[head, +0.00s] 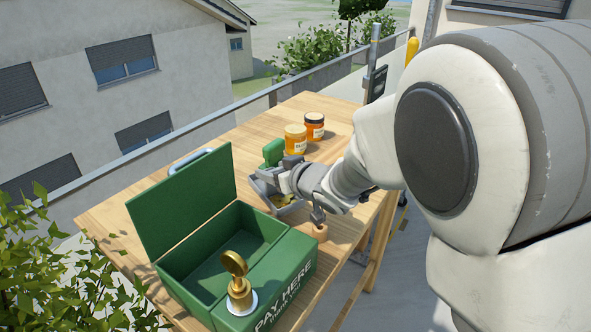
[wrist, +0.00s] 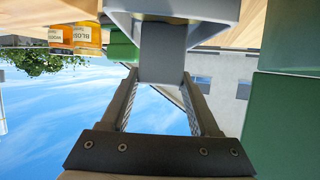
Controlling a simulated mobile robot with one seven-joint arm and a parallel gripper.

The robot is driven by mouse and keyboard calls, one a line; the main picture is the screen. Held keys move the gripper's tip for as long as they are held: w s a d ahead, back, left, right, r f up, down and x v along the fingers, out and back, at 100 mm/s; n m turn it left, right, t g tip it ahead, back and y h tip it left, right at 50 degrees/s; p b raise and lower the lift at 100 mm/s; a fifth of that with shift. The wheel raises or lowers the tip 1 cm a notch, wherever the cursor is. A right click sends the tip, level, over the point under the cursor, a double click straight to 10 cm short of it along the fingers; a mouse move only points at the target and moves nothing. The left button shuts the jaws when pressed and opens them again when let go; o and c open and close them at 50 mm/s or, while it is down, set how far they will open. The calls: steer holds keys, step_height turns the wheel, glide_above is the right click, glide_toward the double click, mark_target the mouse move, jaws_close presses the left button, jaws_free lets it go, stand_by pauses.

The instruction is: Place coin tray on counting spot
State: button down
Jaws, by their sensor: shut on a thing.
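The coin tray (head: 296,208) is a small grey tray with brass-coloured coins in it. It is over the table to the right of the green cash box, partly hidden by my gripper (head: 284,172). In the wrist view my gripper (wrist: 162,78) is shut on the grey upright tab of the coin tray (wrist: 172,37), with a finger on each side. I cannot tell whether the tray touches the table. I cannot pick out the counting spot for certain.
The green cash box (head: 205,290) stands open at the table's near end, with a gold fitting (head: 238,285) on a white disc. Honey jars (head: 295,140) and a green object (head: 272,152) stand behind my gripper. Bare wooden table (head: 130,240) shows left of the box.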

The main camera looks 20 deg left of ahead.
mark_target(274, 193)
steer(key=shift+a+f, duration=0.25)
steer(key=shift+f, duration=1.85)
steer(key=shift+f, duration=0.1)
steer(key=shift+c, duration=0.6)
jaws_free()
